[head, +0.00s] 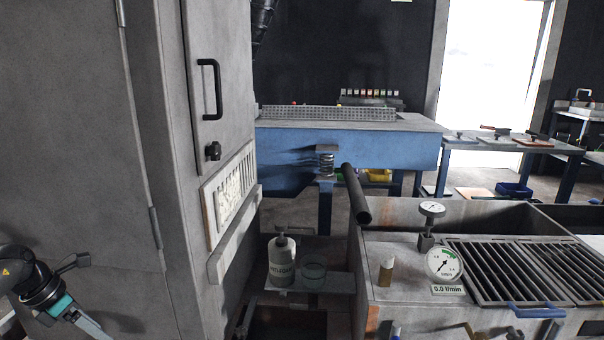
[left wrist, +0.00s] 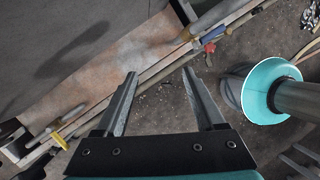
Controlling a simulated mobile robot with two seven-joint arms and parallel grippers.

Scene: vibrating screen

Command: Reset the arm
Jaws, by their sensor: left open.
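My left arm comes in at the lower left of the head view, in front of the grey cabinet, with its gripper (head: 88,325) pointing down to the right and partly cut off by the bottom edge. In the left wrist view the two fingers of my left gripper (left wrist: 160,78) stand apart with nothing between them. Dark floor shows below and beyond the fingers. My right gripper is in neither view.
A tall grey cabinet (head: 80,120) stands close on the left. A blue vibrating screen (head: 380,148) is behind. A white bottle (head: 282,262) and a glass beaker (head: 313,268) stand on a low shelf. A grey tank with a gauge (head: 444,264) fills the lower right.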

